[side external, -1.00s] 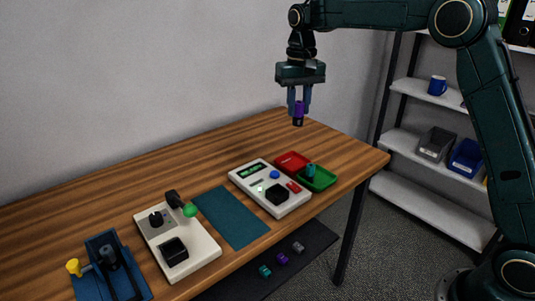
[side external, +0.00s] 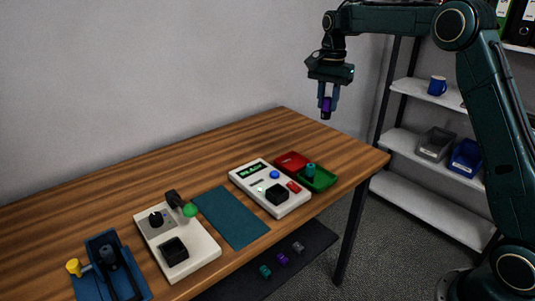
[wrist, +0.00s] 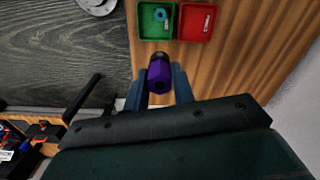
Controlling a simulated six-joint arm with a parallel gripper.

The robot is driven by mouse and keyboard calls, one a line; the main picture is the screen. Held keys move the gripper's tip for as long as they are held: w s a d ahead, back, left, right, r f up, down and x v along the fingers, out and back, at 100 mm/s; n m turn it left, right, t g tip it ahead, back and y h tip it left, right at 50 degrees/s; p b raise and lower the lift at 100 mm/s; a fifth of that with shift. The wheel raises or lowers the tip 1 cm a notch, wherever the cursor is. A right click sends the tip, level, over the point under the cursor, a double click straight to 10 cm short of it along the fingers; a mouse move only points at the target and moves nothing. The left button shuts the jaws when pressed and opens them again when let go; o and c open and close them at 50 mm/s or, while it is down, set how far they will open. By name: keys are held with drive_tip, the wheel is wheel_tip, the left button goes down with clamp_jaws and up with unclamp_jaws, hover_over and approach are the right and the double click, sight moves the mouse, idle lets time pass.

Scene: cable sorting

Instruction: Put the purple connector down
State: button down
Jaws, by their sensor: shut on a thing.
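My gripper (side external: 328,98) is shut on the purple connector (side external: 326,110) and holds it in the air above the far right end of the table. In the wrist view the connector (wrist: 159,78) sits between my two fingers, its dark end pointing away. Beyond it lie the green tray (wrist: 144,34) and the red tray (wrist: 182,36), side by side. A teal connector (wrist: 160,14) is in the green tray. In the side view the green tray (side external: 327,184) and the red tray (side external: 291,158) are on the table below my gripper. The red tray appears empty of connectors.
A white tester (side external: 240,178) with a display and buttons stands beside the trays. A teal mat (side external: 230,217), another white device (side external: 203,248) and a blue fixture (side external: 133,283) lie further left. Several small connectors rest on a dark lower shelf (side external: 311,238). The table's back is clear.

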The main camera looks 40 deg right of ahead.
drive_tip(key=shift+f, duration=0.15)
wheel_tip(320, 180, down, 20)
drive_tip(key=shift+r, duration=0.15)
idle(0.9)
idle(0.3)
drive_tip(key=c, duration=1.2)
unclamp_jaws()
drive_tip(key=shift+o, duration=0.2)
wheel_tip(320, 180, up, 12)
